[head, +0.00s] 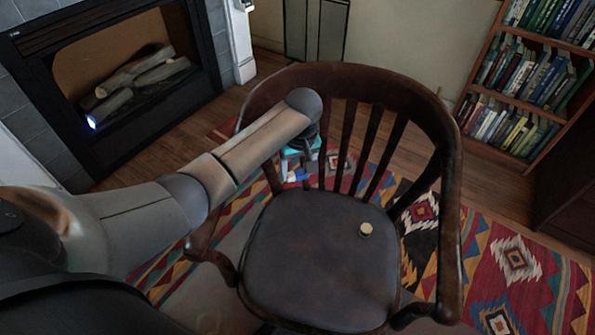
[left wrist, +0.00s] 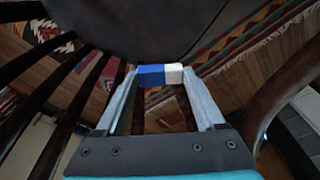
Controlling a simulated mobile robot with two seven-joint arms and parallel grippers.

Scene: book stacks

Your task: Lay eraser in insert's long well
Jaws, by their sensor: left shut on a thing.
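The eraser (left wrist: 153,75), blue with a white end, is held between the two fingertips of my left gripper (left wrist: 160,78) in the left wrist view. In the head view the eraser (head: 297,177) shows small below my left gripper (head: 296,170), near the back slats of a wooden chair and partly hidden. My left gripper is shut on it, and it appears held in the air. No insert with a long well can be seen in either view. My right gripper is not in view.
The dark wooden armchair (head: 310,265) stands right in front, its curved back and arms around my left arm's reach. A small pale round object (head: 365,229) lies on its seat. A patterned rug (head: 520,255), a bookcase (head: 530,85) and a fireplace (head: 125,75) are around it.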

